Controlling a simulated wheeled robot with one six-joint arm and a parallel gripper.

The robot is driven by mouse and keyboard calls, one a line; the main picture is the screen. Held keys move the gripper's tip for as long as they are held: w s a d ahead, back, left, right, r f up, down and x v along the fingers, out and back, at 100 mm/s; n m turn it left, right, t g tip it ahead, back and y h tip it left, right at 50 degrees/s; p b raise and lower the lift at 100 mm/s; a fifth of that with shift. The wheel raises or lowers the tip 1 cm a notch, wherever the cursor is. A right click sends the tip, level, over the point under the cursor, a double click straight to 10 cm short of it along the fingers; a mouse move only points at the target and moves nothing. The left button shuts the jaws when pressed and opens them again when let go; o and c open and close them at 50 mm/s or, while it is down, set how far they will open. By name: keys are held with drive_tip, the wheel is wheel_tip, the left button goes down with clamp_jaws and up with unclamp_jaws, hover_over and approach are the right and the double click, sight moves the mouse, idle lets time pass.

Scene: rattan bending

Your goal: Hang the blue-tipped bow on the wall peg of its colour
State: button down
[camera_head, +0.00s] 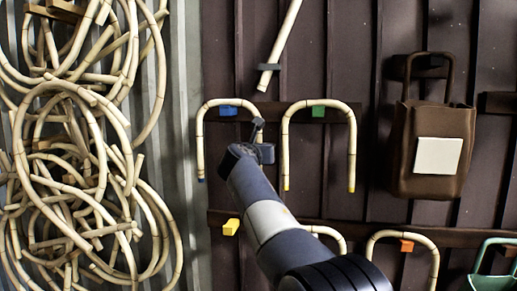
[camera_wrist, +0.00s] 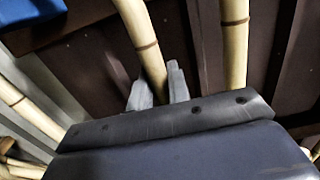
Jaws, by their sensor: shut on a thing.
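The blue-tipped bow (camera_head: 203,135) is a pale rattan arch, upright, with its open ends down; a blue tip shows on its left leg. My gripper (camera_head: 258,128) is shut on its right leg; the wrist view shows the fingers (camera_wrist: 157,92) on either side of that leg (camera_wrist: 139,27). The blue peg (camera_head: 228,111) is just under the bow's arch, and its blue underside shows in the wrist view (camera_wrist: 28,10). I cannot tell whether the arch rests on it. The right leg's lower end is hidden behind my arm.
A yellow-tipped bow (camera_head: 352,150) is close on the right, around the green peg (camera_head: 318,111). Below are a yellow peg (camera_head: 230,227) and a bow at an orange peg (camera_head: 406,246). A brown bag (camera_head: 433,175) hangs at right; rattan coils (camera_head: 75,150) fill the left.

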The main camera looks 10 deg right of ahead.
drive_tip(key=c, duration=1.3)
unclamp_jaws()
drive_tip(key=shift+o, duration=0.2)
drive_tip(key=b+v, duration=0.4)
drive_tip(key=v, duration=0.6)
drive_tip(key=shift+s+a, duration=0.15)
drive_tip(key=shift+s, duration=0.2)
drive_tip(key=b+v, duration=0.2)
drive_tip(key=v, duration=0.7)
drive_tip(key=shift+w, duration=0.1)
